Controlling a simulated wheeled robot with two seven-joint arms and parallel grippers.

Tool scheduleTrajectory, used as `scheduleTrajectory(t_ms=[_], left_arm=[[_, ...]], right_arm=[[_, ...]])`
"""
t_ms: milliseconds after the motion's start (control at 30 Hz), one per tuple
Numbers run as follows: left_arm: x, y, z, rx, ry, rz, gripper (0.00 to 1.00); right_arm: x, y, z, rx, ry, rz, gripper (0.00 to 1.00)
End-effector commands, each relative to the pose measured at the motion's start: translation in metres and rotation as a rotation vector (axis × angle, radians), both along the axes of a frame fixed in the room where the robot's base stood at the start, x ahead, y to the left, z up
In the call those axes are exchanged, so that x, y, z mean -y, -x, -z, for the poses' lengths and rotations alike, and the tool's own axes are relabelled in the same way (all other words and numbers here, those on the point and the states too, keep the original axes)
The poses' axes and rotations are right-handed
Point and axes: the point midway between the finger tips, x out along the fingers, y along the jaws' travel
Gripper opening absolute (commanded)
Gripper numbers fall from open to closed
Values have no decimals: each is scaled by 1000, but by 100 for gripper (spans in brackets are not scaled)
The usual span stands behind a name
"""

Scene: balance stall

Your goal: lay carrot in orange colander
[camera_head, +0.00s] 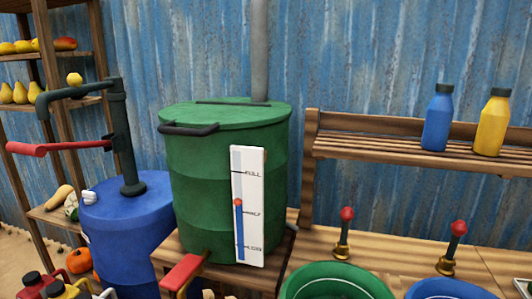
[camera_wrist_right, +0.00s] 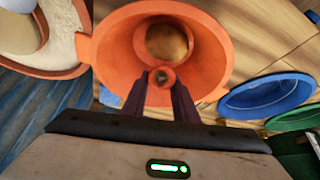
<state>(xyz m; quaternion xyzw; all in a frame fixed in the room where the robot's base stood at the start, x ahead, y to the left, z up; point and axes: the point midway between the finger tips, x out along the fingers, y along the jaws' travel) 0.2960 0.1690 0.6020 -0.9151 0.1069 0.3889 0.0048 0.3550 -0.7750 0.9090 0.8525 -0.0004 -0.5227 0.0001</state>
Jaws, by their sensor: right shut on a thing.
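In the right wrist view, an orange bowl-shaped vessel (camera_wrist_right: 112,45), which looks like the orange colander, lies beyond my fingertips with its wide mouth facing the camera. A round brownish area shows in its middle. My right gripper (camera_wrist_right: 161,88) is shut on a small orange thing seen end-on, which looks like the carrot (camera_wrist_right: 162,76). The carrot's end overlaps the vessel's inside in the picture; I cannot tell whether it touches. Most of the carrot's length is hidden. The colander and both grippers are not visible in the head view.
An orange-rimmed container with pale contents (camera_wrist_right: 70,40) is left of the vessel in the wrist view; blue (camera_wrist_right: 233,104) and green (camera_wrist_right: 290,121) basins are right. The head view shows a green barrel (camera_head: 200,165), a blue drum with pump (camera_head: 125,220) and a bottle shelf (camera_head: 400,151).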

Motion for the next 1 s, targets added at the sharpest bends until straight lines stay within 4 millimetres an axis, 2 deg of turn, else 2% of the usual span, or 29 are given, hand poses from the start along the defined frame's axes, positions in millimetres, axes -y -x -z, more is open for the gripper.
scheduleTrajectory(t_ms=[367,400,500,533,933,1000], left_arm=[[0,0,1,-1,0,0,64],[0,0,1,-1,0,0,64],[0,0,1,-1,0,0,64],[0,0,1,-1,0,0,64],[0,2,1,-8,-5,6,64],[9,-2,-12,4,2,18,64]], right_arm=[[0,0,3,0,0,0,4],[0,0,3,0,0,0,29],[0,0,3,0,0,0,46],[0,0,3,0,0,0,48],[0,0,3,0,0,0,48],[1,2,-2,1,3,0,48]])
